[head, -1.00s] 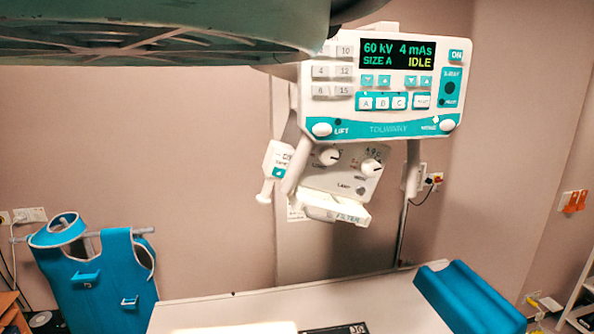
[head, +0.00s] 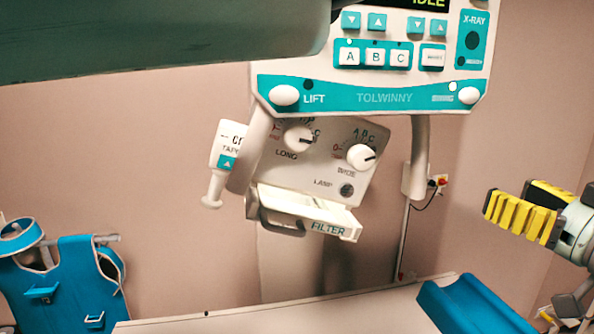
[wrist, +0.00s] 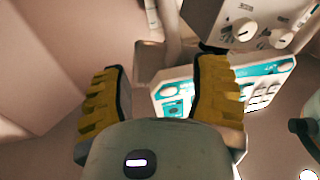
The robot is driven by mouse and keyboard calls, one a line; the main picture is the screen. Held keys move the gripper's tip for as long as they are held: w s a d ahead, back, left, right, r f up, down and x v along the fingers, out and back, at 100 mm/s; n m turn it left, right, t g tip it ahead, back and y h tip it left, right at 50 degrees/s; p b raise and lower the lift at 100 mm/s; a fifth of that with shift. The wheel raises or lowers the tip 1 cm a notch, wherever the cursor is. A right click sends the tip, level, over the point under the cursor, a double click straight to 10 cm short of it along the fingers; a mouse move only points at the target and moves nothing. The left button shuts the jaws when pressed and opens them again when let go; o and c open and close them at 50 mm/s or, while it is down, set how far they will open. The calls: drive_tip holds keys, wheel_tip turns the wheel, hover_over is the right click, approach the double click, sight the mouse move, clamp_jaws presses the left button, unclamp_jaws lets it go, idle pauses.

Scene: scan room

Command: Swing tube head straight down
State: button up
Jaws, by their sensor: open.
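The tube head carries a white and teal control panel (head: 375,98) with a knob at each lower corner; its top is cut off. Below it are the collimator box (head: 325,165) with two dials and a filter tray (head: 305,212). Grey-white handles stand at the left (head: 250,150) and right (head: 419,155). The collimator face is turned toward the head camera. My gripper (head: 508,200), with yellow ridged fingers, is open and empty, right of the right handle and apart from it. In the wrist view, the panel (wrist: 182,92) and a pale handle-like bar (wrist: 146,62) show beyond the open fingers.
A table (head: 330,312) lies below the tube head, with a blue wedge cushion (head: 470,305) on its right end. A blue apron (head: 80,280) hangs at the left. A cable and outlet (head: 438,182) are on the wall behind.

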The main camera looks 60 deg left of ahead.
sight(424, 170)
drive_tip(key=shift+n+g+h, duration=0.3)
drive_tip(key=shift+n+g, duration=0.3)
drive_tip(key=shift+n, duration=0.1)
drive_tip(key=a+p, duration=0.2)
drive_tip(key=a, duration=0.3)
drive_tip(key=w+a+p, duration=0.1)
drive_tip(key=a+p, duration=0.1)
drive_tip(key=a, duration=0.3)
drive_tip(key=a+p, duration=0.2)
drive_tip(key=a, duration=0.2)
drive_tip(key=shift+w+a+f, duration=0.35)
drive_tip(key=shift+w+a, duration=0.05)
drive_tip(key=shift+w+a+f+p, duration=0.2)
drive_tip(key=shift+a+p, duration=0.45)
drive_tip(key=shift+a, duration=0.1)
drive_tip(key=shift+o, duration=0.2)
drive_tip(key=shift+d, duration=0.1)
clamp_jaws()
drive_tip(key=shift+w, duration=0.1)
